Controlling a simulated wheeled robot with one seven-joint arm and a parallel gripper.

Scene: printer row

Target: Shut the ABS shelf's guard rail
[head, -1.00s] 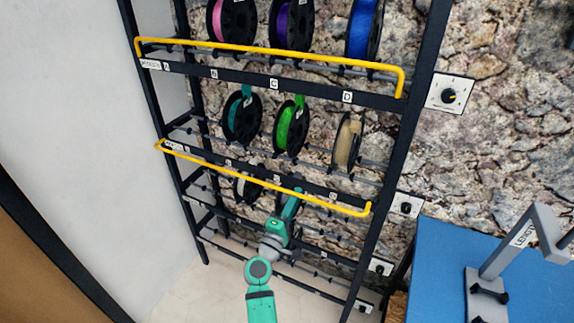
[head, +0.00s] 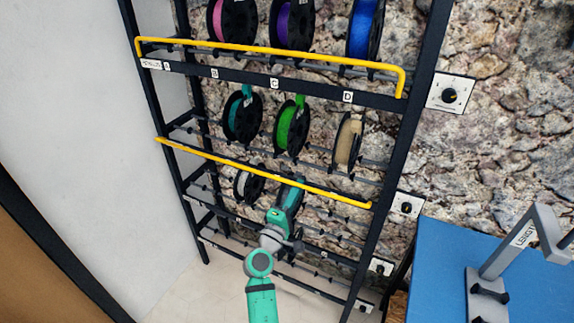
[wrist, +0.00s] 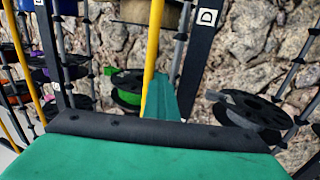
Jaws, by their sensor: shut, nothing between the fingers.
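I cannot read ABS on any label now. My gripper (head: 294,184) is at this rail from below, right of its middle, with its tip close to the bar. In the wrist view the yellow rail (wrist: 152,50) runs up from the teal fingers of my gripper (wrist: 160,95). The fingers look together with nothing between them, and the rail appears to be against or just beside them. The exact contact is hidden.
The upper yellow rail (head: 270,51) stands raised in front of the top spools. Teal, green (head: 291,127) and beige spools sit on the middle shelf, and a white spool (head: 249,184) below. A blue table (head: 440,270) with a grey stand is at the right.

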